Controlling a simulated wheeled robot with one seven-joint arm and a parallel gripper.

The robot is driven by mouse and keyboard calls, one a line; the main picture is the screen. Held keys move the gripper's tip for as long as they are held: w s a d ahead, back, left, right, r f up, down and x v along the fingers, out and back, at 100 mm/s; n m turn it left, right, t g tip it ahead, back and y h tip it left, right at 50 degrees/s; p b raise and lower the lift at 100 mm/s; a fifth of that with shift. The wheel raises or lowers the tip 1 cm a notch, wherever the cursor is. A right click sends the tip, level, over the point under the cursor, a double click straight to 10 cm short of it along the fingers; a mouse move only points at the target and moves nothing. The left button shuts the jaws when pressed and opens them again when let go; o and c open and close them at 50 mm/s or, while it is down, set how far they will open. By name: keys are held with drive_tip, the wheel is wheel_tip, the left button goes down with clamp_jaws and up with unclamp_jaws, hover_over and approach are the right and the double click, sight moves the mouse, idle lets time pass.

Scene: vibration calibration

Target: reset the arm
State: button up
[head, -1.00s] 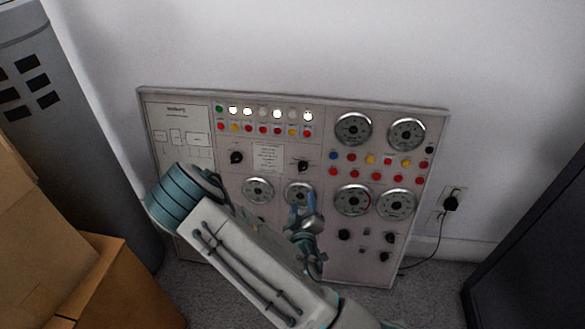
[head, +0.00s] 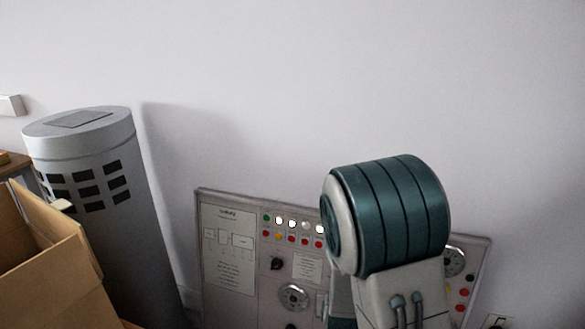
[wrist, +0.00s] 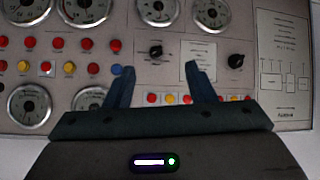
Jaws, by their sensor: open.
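My gripper (wrist: 160,88) shows in the wrist view with its two dark fingers apart and nothing between them. It faces the control panel (wrist: 150,70), which appears upside down there, with gauges, knobs and colored buttons. I cannot tell the exact gap between the fingertips and the panel. In the head view the panel (head: 228,255) stands against the wall, and my raised arm hides its middle and right part. My gripper is hidden in the head view behind my arm.
A grey cylindrical unit (head: 150,220) with dark square openings stands left of the panel. An open cardboard box (head: 50,285) is at the lower left. A wall outlet (head: 496,321) is at the lower right. The wall above the panel is clear.

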drive_tip(key=s+d+r+g+p, duration=0.1)
drive_tip(key=s+r+p, duration=0.4)
drive_tip(key=s+r, duration=0.5)
drive_tip(key=s+d+r+g+y+p, duration=0.1)
drive_tip(key=s+r+g+p, duration=0.3)
drive_tip(key=s+r, duration=0.5)
wheel_tip(320, 180, up, 10)
drive_tip(key=shift+s+d+r+n+p, duration=0.1)
drive_tip(key=shift+s+d+n+p, duration=0.3)
drive_tip(key=shift+d, duration=0.25)
